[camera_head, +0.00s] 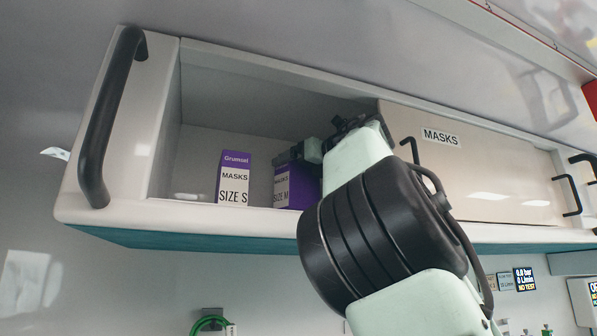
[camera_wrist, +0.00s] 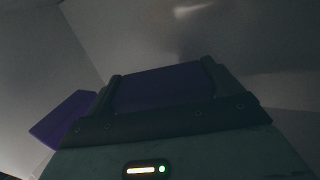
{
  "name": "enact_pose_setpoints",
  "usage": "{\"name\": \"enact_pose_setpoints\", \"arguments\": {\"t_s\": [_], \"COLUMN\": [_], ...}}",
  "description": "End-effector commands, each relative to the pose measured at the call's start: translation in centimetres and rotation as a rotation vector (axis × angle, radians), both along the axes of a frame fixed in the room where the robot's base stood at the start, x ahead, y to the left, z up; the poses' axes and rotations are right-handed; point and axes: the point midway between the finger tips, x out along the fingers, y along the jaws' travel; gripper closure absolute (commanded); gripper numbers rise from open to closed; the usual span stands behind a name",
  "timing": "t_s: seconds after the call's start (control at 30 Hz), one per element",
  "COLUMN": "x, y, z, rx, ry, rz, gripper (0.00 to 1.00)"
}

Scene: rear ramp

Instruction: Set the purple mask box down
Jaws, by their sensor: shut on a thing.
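A purple and white mask box marked SIZE M (camera_head: 283,188) is in the open part of the overhead cabinet. My gripper (camera_head: 303,153) reaches in from the right and is shut on this box near its top. In the wrist view the held purple box (camera_wrist: 160,86) shows between the two fingers. The box looks upright, but my gripper and arm hide its right side. I cannot tell whether its base touches the cabinet floor. A second purple and white box, marked SIZE S (camera_head: 234,178), stands to its left, with a gap between; its purple top shows in the wrist view (camera_wrist: 62,120).
The overhead cabinet (camera_head: 200,223) has a front lip below the boxes and a black handle (camera_head: 108,118) at its left end. A sliding door labelled MASKS (camera_head: 480,175) covers the right part. Free floor room shows left of the SIZE S box.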

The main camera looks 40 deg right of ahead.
Motion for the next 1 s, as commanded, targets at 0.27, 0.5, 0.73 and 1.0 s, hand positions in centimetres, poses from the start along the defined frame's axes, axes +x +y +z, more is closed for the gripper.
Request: {"name": "enact_pose_setpoints", "arguments": {"t_s": [0.27,0.5,0.73,1.0], "x": [0.0,-0.1,-0.1,-0.1], "y": [0.1,0.1,0.1,0.1], "z": [-2.8,-2.9,-3.1,-2.7], "rx": [0.002,0.0,0.0,0.0], "ry": [0.0,-0.001,0.0,0.0], "rz": [0.001,0.0,0.0,0.001], "gripper": [0.48,0.48,0.0,0.0]}}
